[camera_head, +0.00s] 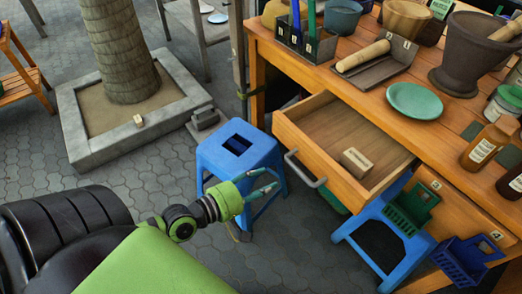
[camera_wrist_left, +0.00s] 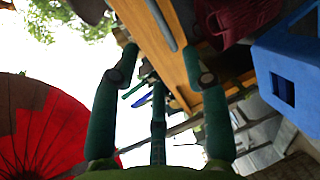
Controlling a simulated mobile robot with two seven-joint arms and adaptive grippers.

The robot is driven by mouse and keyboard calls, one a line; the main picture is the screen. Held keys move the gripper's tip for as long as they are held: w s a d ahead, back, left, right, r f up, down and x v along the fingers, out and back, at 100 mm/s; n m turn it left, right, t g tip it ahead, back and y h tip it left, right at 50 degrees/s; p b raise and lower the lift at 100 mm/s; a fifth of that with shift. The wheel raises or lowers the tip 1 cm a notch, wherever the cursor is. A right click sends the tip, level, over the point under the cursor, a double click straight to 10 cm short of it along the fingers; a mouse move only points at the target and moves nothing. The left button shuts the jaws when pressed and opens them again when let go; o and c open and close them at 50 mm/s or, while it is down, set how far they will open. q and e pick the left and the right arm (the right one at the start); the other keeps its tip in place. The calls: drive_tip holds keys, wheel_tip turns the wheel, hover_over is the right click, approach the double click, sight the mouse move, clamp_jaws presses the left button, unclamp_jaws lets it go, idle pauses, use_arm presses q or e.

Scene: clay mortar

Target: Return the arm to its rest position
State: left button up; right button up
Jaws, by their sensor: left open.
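My left gripper (camera_head: 266,180) is open and empty in the head view. It is in front of the blue stool (camera_head: 215,150) and to the left of the open drawer's handle. My green and black arm comes in from the lower left. In the left wrist view the spread fingers (camera_wrist_left: 160,58) of my left gripper hold nothing. My right arm and gripper are not in view.
A wooden workbench (camera_head: 350,85) stands at the right with its drawer (camera_head: 325,135) pulled out, a small labelled block (camera_head: 357,161) inside. Another blue stool (camera_head: 385,240) is below. A stone-edged tree planter (camera_head: 75,130) is at the upper left.

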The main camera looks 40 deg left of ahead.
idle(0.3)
use_arm(q)
drive_tip(key=s+a+f+m+g+y+p, duration=0.2)
drive_tip(key=s+a+f+m+g+p, duration=0.15)
drive_tip(key=f, duration=0.65)
drive_tip(key=s+a+f+m+g+y+p, duration=0.2)
drive_tip(key=s+a+f, duration=0.15)
drive_tip(key=f, duration=0.75)
drive_tip(key=s+d+f+m+g+p, duration=0.2)
drive_tip(key=s+d+f+m+g, duration=0.2)
drive_tip(key=s, duration=0.7)
drive_tip(key=s+d+f+m+g+y+p, duration=0.1)
drive_tip(key=s+d+f+m+g+p, duration=0.2)
drive_tip(key=s+f+m, duration=0.4)
drive_tip(key=s+d+f+g, duration=0.1)
drive_tip(key=s+f, duration=0.1)
drive_tip(key=s, duration=0.3)
drive_tip(key=shift+s, duration=0.2)
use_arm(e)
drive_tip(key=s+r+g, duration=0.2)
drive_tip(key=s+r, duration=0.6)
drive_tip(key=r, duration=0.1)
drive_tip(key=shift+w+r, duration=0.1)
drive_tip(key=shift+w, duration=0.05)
use_arm(q)
drive_tip(key=shift+d, duration=0.1)
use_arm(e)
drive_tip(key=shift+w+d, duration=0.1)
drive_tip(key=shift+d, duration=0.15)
